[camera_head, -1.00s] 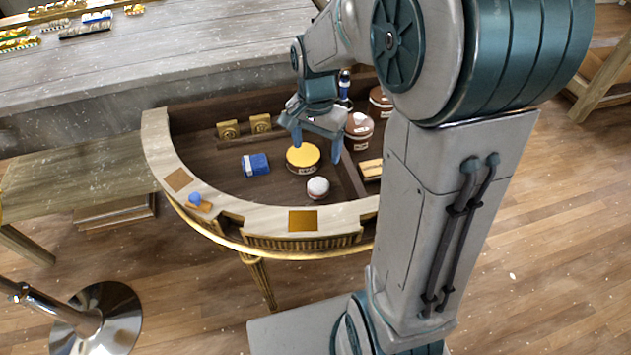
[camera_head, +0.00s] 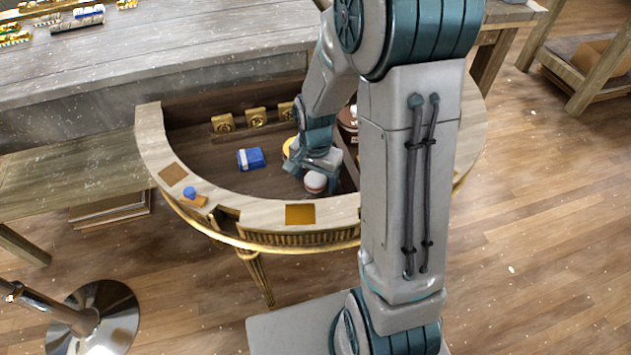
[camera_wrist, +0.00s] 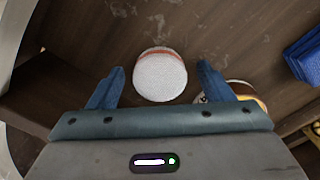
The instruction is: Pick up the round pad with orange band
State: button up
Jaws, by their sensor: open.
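The round pad with orange band (camera_wrist: 160,77) is small, with a white textured top and an orange stripe near its edge. It lies on the dark floor of the console's recess. In the wrist view it sits between and a little beyond the fingertips of my gripper (camera_wrist: 160,82), which is open and empty. In the head view the pad (camera_head: 315,181) shows just in front of my gripper (camera_head: 313,172). Whether the fingers are level with the pad I cannot tell.
A yellow-topped round tin (camera_wrist: 240,92) is close to the right finger. A blue folded cloth-like item (camera_head: 250,158) lies to the left. Gold square blocks (camera_head: 222,124) stand at the back. The pale curved console rim (camera_head: 255,214) and a dark divider (camera_head: 350,177) bound the space.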

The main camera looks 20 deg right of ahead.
aim_at(316, 178)
jog(key=c, duration=1)
jog(key=shift+c, duration=0.2)
notch_tip(316, 178, up, 10)
jog(key=shift+p, duration=0.6)
jog(key=o, duration=0.4)
jog(key=c, duration=0.3)
jog(key=shift+c, duration=0.2)
